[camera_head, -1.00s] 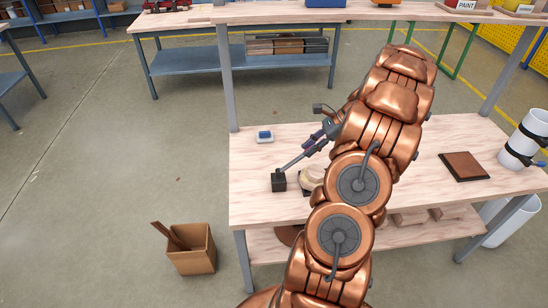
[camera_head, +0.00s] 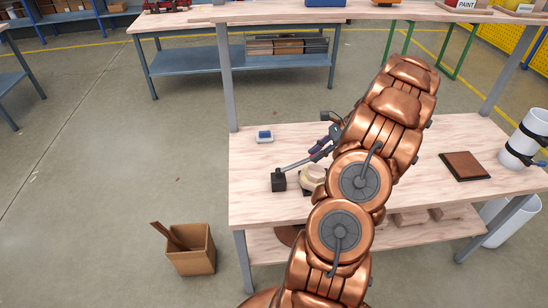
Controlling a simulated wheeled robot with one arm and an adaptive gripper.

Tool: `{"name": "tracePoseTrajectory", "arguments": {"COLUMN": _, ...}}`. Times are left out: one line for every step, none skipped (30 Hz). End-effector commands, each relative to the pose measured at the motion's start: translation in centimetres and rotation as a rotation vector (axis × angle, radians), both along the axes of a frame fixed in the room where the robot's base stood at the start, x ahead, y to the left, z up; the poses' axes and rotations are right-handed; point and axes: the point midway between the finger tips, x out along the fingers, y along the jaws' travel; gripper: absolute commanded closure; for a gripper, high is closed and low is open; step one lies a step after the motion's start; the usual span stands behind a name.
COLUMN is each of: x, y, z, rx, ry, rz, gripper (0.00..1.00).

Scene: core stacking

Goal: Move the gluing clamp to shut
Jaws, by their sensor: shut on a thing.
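The gluing clamp has a black block base (camera_head: 279,182) near the left front of the workbench. Its grey lever bar (camera_head: 296,163) slopes up to the right from the block. My gripper (camera_head: 322,149) is at the raised end of the bar and is shut on it; the exact contact is small and partly hidden by my copper arm. A pale round wooden piece (camera_head: 311,178) sits right of the block, below the bar, partly covered by my arm.
A small blue and white device (camera_head: 264,137) lies behind the clamp on the bench (camera_head: 247,205). A brown square board (camera_head: 464,166) and white cylinders with black bands (camera_head: 522,140) are at the right. A cardboard box (camera_head: 192,252) stands on the floor at left.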

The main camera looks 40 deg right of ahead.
Motion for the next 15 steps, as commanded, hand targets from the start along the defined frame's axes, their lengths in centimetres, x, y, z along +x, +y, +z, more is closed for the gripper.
{"name": "tracePoseTrajectory", "arguments": {"x": -0.15, "y": -0.18, "z": -0.22, "rx": -0.001, "ry": 0.002, "rz": -0.001, "gripper": 1.0}}
{"name": "tracePoseTrajectory", "arguments": {"x": -0.18, "y": -0.21, "z": -0.28, "rx": -0.002, "ry": 0.002, "rz": 0.0, "gripper": 1.0}}
{"name": "tracePoseTrajectory", "arguments": {"x": -0.21, "y": -0.24, "z": -0.3, "rx": -0.002, "ry": 0.002, "rz": 0.0, "gripper": 1.0}}
{"name": "tracePoseTrajectory", "arguments": {"x": -0.22, "y": -0.24, "z": -0.31, "rx": -0.002, "ry": 0.002, "rz": 0.0, "gripper": 1.0}}
{"name": "tracePoseTrajectory", "arguments": {"x": -0.22, "y": -0.24, "z": -0.3, "rx": -0.002, "ry": 0.002, "rz": 0.0, "gripper": 1.0}}
{"name": "tracePoseTrajectory", "arguments": {"x": -0.22, "y": -0.23, "z": -0.28, "rx": -0.002, "ry": 0.002, "rz": 0.0, "gripper": 1.0}}
{"name": "tracePoseTrajectory", "arguments": {"x": -0.22, "y": -0.23, "z": -0.26, "rx": -0.002, "ry": 0.002, "rz": 0.0, "gripper": 1.0}}
{"name": "tracePoseTrajectory", "arguments": {"x": -0.22, "y": -0.23, "z": -0.26, "rx": -0.002, "ry": 0.002, "rz": 0.0, "gripper": 1.0}}
{"name": "tracePoseTrajectory", "arguments": {"x": -0.22, "y": -0.23, "z": -0.26, "rx": -0.002, "ry": 0.002, "rz": 0.0, "gripper": 1.0}}
{"name": "tracePoseTrajectory", "arguments": {"x": -0.22, "y": -0.22, "z": -0.26, "rx": -0.002, "ry": 0.002, "rz": 0.0, "gripper": 1.0}}
{"name": "tracePoseTrajectory", "arguments": {"x": -0.22, "y": -0.23, "z": -0.26, "rx": -0.002, "ry": 0.002, "rz": 0.0, "gripper": 1.0}}
{"name": "tracePoseTrajectory", "arguments": {"x": -0.23, "y": -0.23, "z": -0.28, "rx": -0.002, "ry": 0.002, "rz": 0.0, "gripper": 1.0}}
{"name": "tracePoseTrajectory", "arguments": {"x": -0.24, "y": -0.25, "z": -0.34, "rx": -0.002, "ry": 0.001, "rz": 0.0, "gripper": 1.0}}
{"name": "tracePoseTrajectory", "arguments": {"x": -0.25, "y": -0.27, "z": -0.4, "rx": -0.002, "ry": 0.002, "rz": 0.0, "gripper": 1.0}}
{"name": "tracePoseTrajectory", "arguments": {"x": -0.28, "y": -0.3, "z": -0.52, "rx": -0.002, "ry": 0.001, "rz": 0.0, "gripper": 1.0}}
